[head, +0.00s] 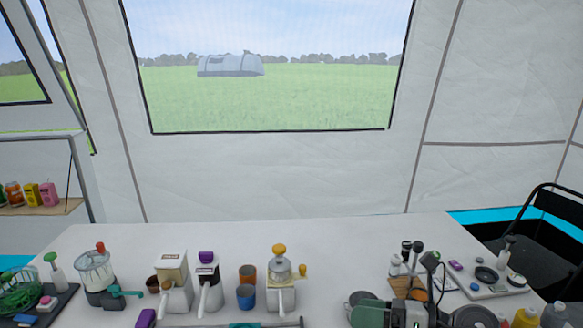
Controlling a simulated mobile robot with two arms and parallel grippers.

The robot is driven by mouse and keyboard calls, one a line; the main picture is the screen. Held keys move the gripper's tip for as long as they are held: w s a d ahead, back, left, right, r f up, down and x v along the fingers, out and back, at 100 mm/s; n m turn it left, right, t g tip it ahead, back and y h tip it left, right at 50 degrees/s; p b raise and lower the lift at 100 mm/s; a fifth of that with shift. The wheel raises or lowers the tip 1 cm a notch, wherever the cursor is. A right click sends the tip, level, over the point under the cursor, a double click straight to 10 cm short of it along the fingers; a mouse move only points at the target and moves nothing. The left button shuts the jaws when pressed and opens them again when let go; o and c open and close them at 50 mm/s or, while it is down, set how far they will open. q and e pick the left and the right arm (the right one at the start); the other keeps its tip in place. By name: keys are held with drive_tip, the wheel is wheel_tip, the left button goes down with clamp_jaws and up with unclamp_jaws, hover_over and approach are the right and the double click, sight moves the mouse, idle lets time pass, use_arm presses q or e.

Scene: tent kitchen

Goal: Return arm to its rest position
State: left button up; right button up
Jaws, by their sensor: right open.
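My right gripper (431,268) shows at the bottom right of the head view, with its dark parts pointing up over the near right part of the table (340,260). It is open, and I see nothing held in it. A green-grey body and a pale part show just left of and below it; where the arm ends and table items begin is hard to tell. My left gripper is not in view.
Left on the table stand a blender-like jar (95,268), two white-and-cream machines (172,282), a blue cup (246,296) and a yellow-topped grinder (280,285). A wooden board (402,284) with bottles and a tray (490,285) lie right.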

drive_tip(key=s+d+f+m+t+h, duration=0.2)
drive_tip(key=d+f+m+t+h, duration=0.3)
drive_tip(key=m, duration=0.7)
drive_tip(key=s+d+f+m+t+h, duration=0.1)
drive_tip(key=d+m+t+h, duration=0.1)
drive_tip(key=m+h, duration=0.65)
drive_tip(key=s+d+f+m+t+h, duration=0.2)
drive_tip(key=d+f+m+t+h, duration=0.15)
drive_tip(key=m, duration=1.15)
drive_tip(key=s+a+f+m+g+y, duration=0.1)
drive_tip(key=s+f+m+g, duration=0.2)
drive_tip(key=s+f+g, duration=0.5)
drive_tip(key=s+a+f+m+g, duration=0.2)
drive_tip(key=s+f+m+g, duration=0.15)
drive_tip(key=s, duration=0.75)
wheel_tip(320, 180, down, 24)
drive_tip(key=s+n+g+p, duration=0.1)
drive_tip(key=s+g+p, duration=0.1)
drive_tip(key=p, duration=0.3)
drive_tip(key=s+d+f+g+p, duration=0.1)
drive_tip(key=s+d+f+p, duration=0.1)
drive_tip(key=s+f, duration=0.9)
drive_tip(key=s+d, duration=0.1)
drive_tip(key=s, duration=0.3)
